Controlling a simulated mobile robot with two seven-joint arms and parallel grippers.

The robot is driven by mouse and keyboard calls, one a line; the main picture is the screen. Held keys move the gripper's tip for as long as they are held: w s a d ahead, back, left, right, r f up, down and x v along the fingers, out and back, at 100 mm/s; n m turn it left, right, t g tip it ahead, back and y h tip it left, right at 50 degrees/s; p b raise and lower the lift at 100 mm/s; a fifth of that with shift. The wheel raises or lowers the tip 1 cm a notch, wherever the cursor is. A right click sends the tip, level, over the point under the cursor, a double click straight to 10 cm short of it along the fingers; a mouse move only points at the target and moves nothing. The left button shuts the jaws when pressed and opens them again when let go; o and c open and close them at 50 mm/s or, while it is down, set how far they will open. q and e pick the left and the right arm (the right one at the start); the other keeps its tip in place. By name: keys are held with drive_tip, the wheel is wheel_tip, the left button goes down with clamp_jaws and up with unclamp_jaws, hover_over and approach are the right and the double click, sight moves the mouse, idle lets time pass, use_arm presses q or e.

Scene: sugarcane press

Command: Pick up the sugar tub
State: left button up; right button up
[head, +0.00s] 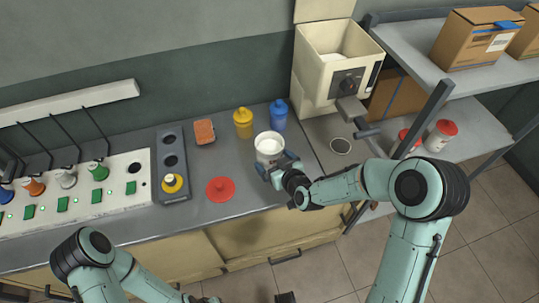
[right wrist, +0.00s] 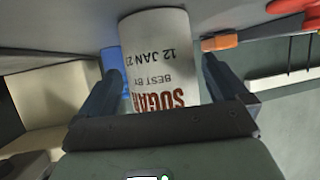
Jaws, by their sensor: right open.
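The sugar tub (head: 269,146) is a white, open-topped cylinder standing on the grey counter in the head view. In the right wrist view the tub (right wrist: 158,48) shows printed "SUGAR" and "BEST BY" lettering, upside down in the picture. My right gripper (head: 276,168) is open at the tub's near side. In the right wrist view its two fingers (right wrist: 162,85) stand on either side of the tub, with gaps visible. A red round lid (head: 220,189) lies on the counter left of the tub. My left arm is low in the head view; its gripper is mostly cut off by the bottom edge.
Yellow (head: 243,123) and blue (head: 279,114) bottles stand close behind the tub. An orange-brown block (head: 204,131) and a grey holder (head: 172,145) are further left. A cream machine (head: 331,65) stands behind right. A metal shelf (head: 400,44) carries boxes. The counter's front edge is near.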

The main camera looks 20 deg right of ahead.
drive_tip(key=shift+x, duration=1.1)
use_arm(q)
drive_tip(key=shift+w+r, duration=0.1)
drive_tip(key=shift+r, duration=0.15)
use_arm(e)
drive_tip(key=shift+r, duration=0.15)
drive_tip(key=c, duration=1.2)
drive_tip(key=shift+r, duration=0.15)
drive_tip(key=shift+r, duration=1)
use_arm(q)
drive_tip(key=shift+w+r+p, duration=0.35)
drive_tip(key=shift+r+p, duration=0.2)
drive_tip(key=shift+r, duration=0.1)
drive_tip(key=shift+w+r+p, duration=0.4)
drive_tip(key=shift+r+p, duration=0.15)
drive_tip(key=shift+r, duration=0.05)
drive_tip(key=shift+w+r+p, duration=0.35)
drive_tip(key=shift+r+p, duration=0.2)
drive_tip(key=shift+r, duration=0.1)
use_arm(e)
drive_tip(key=shift+r, duration=8.75)
